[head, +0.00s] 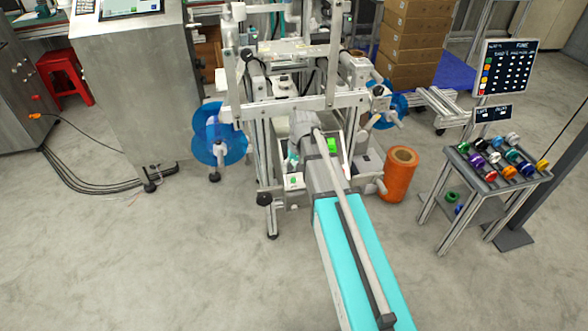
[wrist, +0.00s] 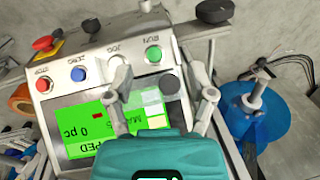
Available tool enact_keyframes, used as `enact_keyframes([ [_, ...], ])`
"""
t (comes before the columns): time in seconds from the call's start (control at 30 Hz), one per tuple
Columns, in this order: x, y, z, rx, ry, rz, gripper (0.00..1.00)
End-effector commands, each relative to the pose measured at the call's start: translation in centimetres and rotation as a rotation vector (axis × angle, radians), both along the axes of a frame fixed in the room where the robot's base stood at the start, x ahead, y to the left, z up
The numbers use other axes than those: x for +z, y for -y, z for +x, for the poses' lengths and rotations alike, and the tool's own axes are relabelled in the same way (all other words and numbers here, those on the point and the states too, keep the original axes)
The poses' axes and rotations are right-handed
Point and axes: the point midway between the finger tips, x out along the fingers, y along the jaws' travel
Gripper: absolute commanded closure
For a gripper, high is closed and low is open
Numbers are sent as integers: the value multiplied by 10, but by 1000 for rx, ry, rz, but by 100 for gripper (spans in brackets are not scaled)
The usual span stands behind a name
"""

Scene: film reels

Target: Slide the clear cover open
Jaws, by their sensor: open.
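The machine (head: 290,103) with a pale metal frame stands mid-picture in the head view. I cannot pick out the clear cover for certain in either view. My gripper (wrist: 163,88) is open in the wrist view, its two grey fingers apart with nothing seen between them. Behind the fingers is the machine's control panel (wrist: 106,62), with a lit green screen (wrist: 85,132) that reads 0 pc. In the head view my arm reaches up to the machine's front and hides part of it, and the gripper's fingers cannot be made out.
The panel has a red stop button (wrist: 43,84) and a green run button (wrist: 153,53). A blue reel (wrist: 256,114) is beside it. An orange roll (head: 398,178) stands right of the machine. A small table (head: 489,186) with coloured spools is farther right.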

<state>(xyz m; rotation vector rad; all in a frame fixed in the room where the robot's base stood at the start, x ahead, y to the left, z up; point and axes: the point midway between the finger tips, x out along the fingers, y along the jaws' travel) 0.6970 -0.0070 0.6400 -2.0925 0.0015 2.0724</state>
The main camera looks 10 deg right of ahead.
Motion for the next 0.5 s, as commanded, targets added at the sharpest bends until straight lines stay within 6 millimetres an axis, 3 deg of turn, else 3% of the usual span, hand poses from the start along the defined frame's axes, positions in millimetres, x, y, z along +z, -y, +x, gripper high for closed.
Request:
enact_keyframes([
  [0.5, 47, 6, -1, -1, 0, 0, 29],
])
